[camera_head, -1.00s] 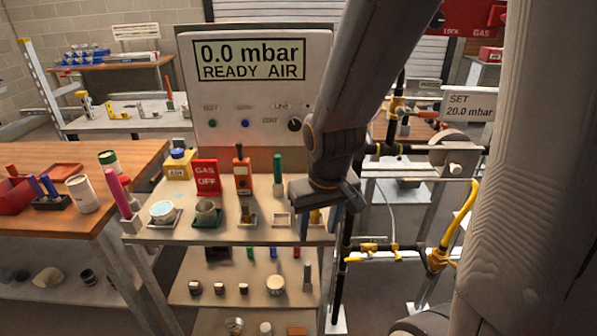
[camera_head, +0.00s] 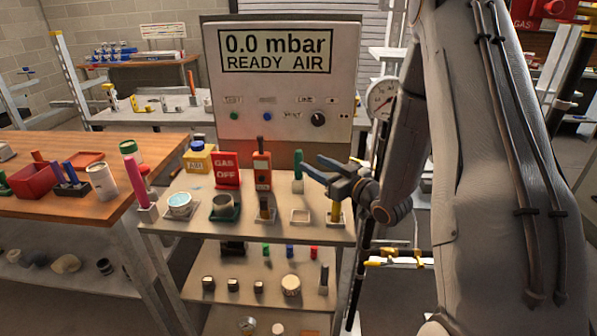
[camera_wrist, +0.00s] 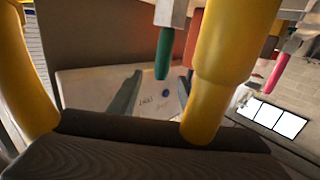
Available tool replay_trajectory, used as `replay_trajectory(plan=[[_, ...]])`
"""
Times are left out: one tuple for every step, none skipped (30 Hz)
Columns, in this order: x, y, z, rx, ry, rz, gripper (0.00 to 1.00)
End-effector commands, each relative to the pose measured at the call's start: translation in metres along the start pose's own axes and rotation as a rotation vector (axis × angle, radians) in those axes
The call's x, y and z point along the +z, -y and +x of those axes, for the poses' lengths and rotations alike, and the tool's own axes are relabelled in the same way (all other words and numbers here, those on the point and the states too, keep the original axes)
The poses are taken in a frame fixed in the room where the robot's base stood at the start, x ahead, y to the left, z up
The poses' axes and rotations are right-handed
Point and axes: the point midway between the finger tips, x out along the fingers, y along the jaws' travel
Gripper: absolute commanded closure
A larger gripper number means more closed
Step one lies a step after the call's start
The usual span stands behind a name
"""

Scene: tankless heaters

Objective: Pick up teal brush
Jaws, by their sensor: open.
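The teal brush (camera_head: 298,161) shows as a green-teal upright handle in a small pale holder at the back of the upper shelf. In the wrist view, which is turned over, its handle (camera_wrist: 164,52) hangs from the pale holder. My gripper (camera_head: 311,162) is open, with its bluish fingers pointing left, just right of the brush. In the wrist view my gripper (camera_wrist: 161,76) has its two dark fingertips on either side of the handle's free end. The handle appears farther off than the tips, and I see no contact.
A large yellow shape (camera_wrist: 220,60) is close on the right in the wrist view. On the shelf stand an orange-red tool (camera_head: 262,170), a red GAS OFF sign (camera_head: 227,170), a pink handle (camera_head: 134,178) and cups. The white display panel (camera_head: 285,90) rises behind.

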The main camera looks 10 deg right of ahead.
Motion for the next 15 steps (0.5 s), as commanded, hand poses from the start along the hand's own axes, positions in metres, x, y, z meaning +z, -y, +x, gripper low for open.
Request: replay_trajectory(plan=[[0.0, 0.0, 0.001, -0.006, -0.012, 0.003, 0.55], [-0.001, 0.001, 0.003, -0.008, -0.018, 0.003, 0.55], [-0.002, 0.001, 0.006, -0.011, -0.023, 0.003, 0.55], [-0.003, 0.001, 0.009, -0.011, -0.024, 0.003, 0.55], [-0.003, 0.001, 0.012, -0.012, -0.024, 0.003, 0.55], [-0.003, 0.002, 0.016, -0.013, -0.023, 0.003, 0.55], [-0.003, 0.002, 0.02, -0.013, -0.023, 0.003, 0.55], [-0.003, 0.002, 0.022, -0.012, -0.022, 0.002, 0.55], [-0.003, 0.002, 0.026, -0.01, -0.022, 0.003, 0.55], [-0.003, 0.002, 0.029, -0.011, -0.022, 0.003, 0.55], [-0.003, 0.002, 0.032, -0.011, -0.022, 0.002, 0.55], [-0.003, 0.003, 0.036, -0.012, -0.022, 0.003, 0.55], [-0.003, 0.004, 0.041, -0.012, -0.022, 0.003, 0.55], [-0.004, 0.004, 0.045, -0.011, -0.022, 0.003, 0.55], [-0.004, 0.004, 0.051, -0.012, -0.021, 0.003, 0.55]])
